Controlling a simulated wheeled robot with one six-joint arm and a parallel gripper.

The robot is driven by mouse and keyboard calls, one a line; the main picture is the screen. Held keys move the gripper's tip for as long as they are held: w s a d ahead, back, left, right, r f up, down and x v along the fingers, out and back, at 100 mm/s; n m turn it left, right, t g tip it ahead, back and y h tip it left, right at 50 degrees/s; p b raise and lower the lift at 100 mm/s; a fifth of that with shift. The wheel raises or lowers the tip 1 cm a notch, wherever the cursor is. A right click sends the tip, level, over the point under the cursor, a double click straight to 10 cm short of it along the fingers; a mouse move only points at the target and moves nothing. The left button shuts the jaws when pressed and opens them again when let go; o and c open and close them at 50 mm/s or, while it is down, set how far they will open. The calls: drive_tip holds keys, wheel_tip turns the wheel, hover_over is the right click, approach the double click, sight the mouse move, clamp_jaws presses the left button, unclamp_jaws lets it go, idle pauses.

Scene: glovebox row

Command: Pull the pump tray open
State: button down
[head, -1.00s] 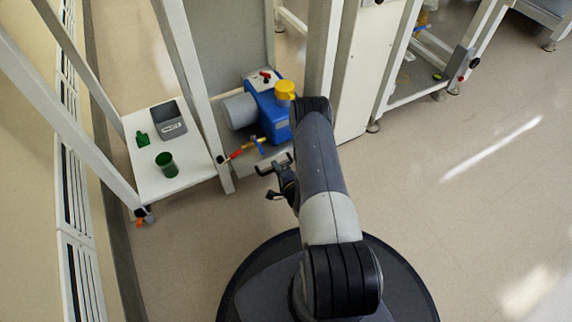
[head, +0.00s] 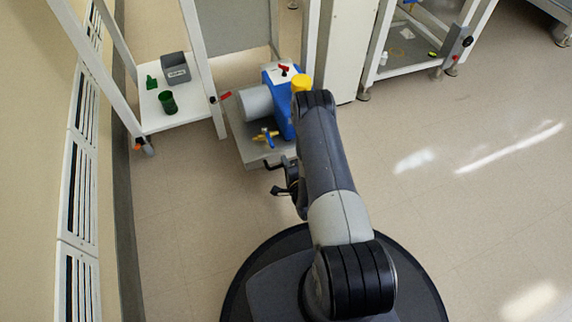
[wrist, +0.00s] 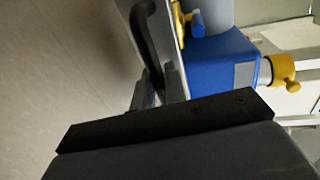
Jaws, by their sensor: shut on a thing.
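The pump tray (head: 252,153) is a grey metal tray standing out from beneath the frame. It carries a blue and grey pump (head: 281,116) with a yellow cap and a brass valve. My gripper (head: 283,168) is at the tray's front edge, shut on the dark bar handle. In the wrist view the black handle (wrist: 146,30) runs down between my gripper's fingers (wrist: 160,92), with the tray edge and the blue pump body beside it. My dark wrist housing hides the lower part of that view, and my arm covers part of the pump's right side in the head view.
A white shelf (head: 180,119) at the left holds a grey bin (head: 176,70) and a green cup (head: 167,103). A white post (head: 203,70) stands left of the tray. Open floor (head: 190,190) lies in front; a wall with vents is at far left.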

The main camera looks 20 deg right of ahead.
drive_tip(key=shift+s, duration=0.4)
drive_tip(key=c, duration=1.5)
unclamp_jaws()
drive_tip(key=shift+c, duration=0.2)
